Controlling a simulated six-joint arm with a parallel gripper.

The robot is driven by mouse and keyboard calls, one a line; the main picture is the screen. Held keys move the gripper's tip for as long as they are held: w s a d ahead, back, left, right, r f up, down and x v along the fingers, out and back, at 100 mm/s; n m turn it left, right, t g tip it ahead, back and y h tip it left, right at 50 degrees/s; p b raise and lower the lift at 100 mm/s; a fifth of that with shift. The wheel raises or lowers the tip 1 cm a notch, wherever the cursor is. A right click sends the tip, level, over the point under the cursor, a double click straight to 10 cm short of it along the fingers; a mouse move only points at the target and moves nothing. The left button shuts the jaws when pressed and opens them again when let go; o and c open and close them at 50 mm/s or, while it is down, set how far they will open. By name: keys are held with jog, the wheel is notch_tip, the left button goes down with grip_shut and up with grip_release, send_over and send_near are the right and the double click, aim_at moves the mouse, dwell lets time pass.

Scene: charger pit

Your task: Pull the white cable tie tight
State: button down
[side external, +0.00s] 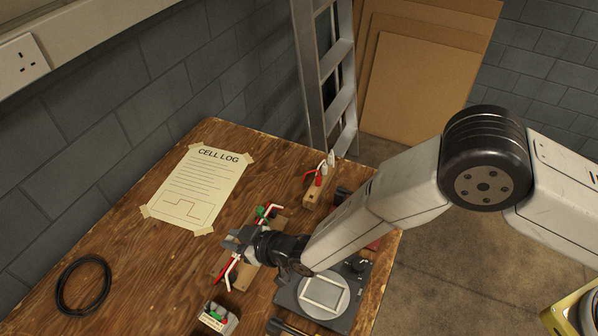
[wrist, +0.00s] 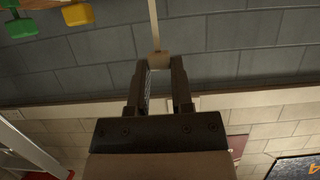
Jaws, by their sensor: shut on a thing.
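My gripper (side external: 238,240) is low over the wooden bench, at a wooden block with red and white strands. In the wrist view my gripper (wrist: 155,72) is shut on the end of a pale strip, the white cable tie (wrist: 153,25), which runs straight away from the fingertips to the top edge. In the side view a white strand (side external: 228,275) shows below my gripper beside a red one; I cannot tell whether it is the same tie. My gripper and wrist hide part of the block.
A block with a green part (side external: 264,212) stands just behind my gripper. Another block (side external: 314,192) with red and white pieces is farther back. A dark device (side external: 287,293) and a small box (side external: 218,317) are near. A black cable coil (side external: 83,285) lies left, with bare bench between.

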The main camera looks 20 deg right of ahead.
jog(key=shift+c, duration=2.4)
grip_release()
jog(key=shift+s, duration=0.1)
jog(key=v, duration=0.7)
jog(key=shift+s+d, duration=0.25)
jog(key=shift+d, duration=0.05)
jog(key=shift+r, duration=0.1)
